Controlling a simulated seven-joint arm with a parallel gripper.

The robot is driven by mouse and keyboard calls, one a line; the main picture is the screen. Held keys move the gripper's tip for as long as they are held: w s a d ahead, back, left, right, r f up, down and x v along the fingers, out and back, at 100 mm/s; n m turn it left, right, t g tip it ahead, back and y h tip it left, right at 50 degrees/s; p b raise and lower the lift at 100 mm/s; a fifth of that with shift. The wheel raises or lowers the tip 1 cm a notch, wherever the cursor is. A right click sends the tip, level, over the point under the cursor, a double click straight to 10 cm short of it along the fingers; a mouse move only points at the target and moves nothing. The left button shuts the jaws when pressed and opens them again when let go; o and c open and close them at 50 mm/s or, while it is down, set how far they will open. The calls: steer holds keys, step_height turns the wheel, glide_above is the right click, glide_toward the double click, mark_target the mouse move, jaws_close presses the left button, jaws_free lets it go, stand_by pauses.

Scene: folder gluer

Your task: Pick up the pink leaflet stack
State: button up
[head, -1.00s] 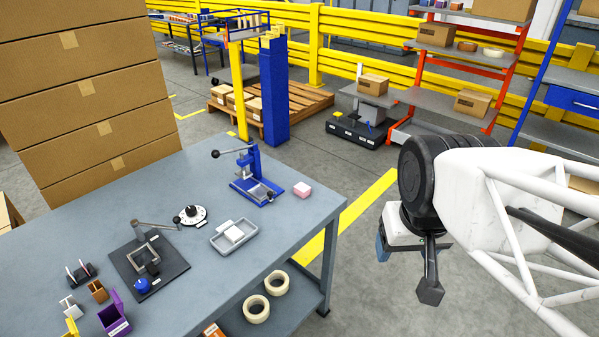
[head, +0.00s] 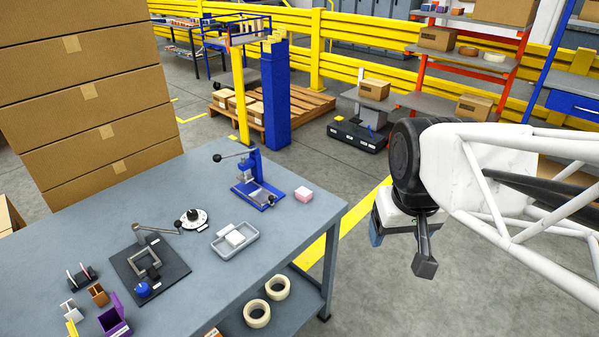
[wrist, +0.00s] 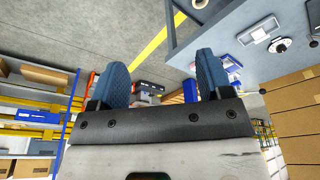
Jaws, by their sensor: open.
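The pink leaflet stack (head: 303,194) is a small pink block with a pale top. It lies on the grey workbench (head: 200,290) near its right edge, just right of the blue press (head: 256,186). My gripper (head: 377,232) hangs beyond the bench's right edge, to the right of the stack and clear of it. In the head view its fingers are partly hidden by my wrist. In the wrist view my gripper (wrist: 160,68) shows two blue fingers spread apart with nothing between them. I cannot make out the stack for sure in the wrist view.
A grey tray (head: 218,247) with a white block, a round dial (head: 204,219) and a black fixture (head: 125,266) stand left of the stack. Tape rolls (head: 257,313) lie on the lower shelf. Stacked cartons (head: 85,90) rise behind the bench. Open floor lies right of it.

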steer(key=w+a+f+n+g, duration=0.1)
steer(key=w+a+f+n, duration=0.1)
steer(key=w, duration=1.1)
steer(key=w+a+f+n, duration=0.2)
steer(key=w, duration=1.1)
steer(key=w+a+f+n, duration=0.1)
steer(key=w+a+f, duration=0.1)
steer(key=w+f, duration=0.4)
steer(key=w+a+f+n+g, duration=0.1)
steer(key=w+a+f+n, duration=0.1)
steer(key=w+f, duration=0.5)
steer(key=w+a+f+n, duration=0.1)
steer(key=w+a+f, duration=0.2)
steer(key=w+f, duration=0.3)
steer(key=shift+w+a+f+n, duration=0.15)
steer(key=shift+w+a, duration=0.05)
steer(key=shift+w, duration=0.7)
steer(key=shift+w+a+f+n, duration=0.1)
steer(key=shift+w+a+n, duration=0.05)
steer(key=shift+w, duration=0.75)
steer(key=shift+w+f, duration=0.15)
steer(key=shift+f, duration=0.05)
steer(key=shift+f, duration=0.1)
steer(key=shift+f, duration=1.25)
steer(key=shift+f, duration=0.1)
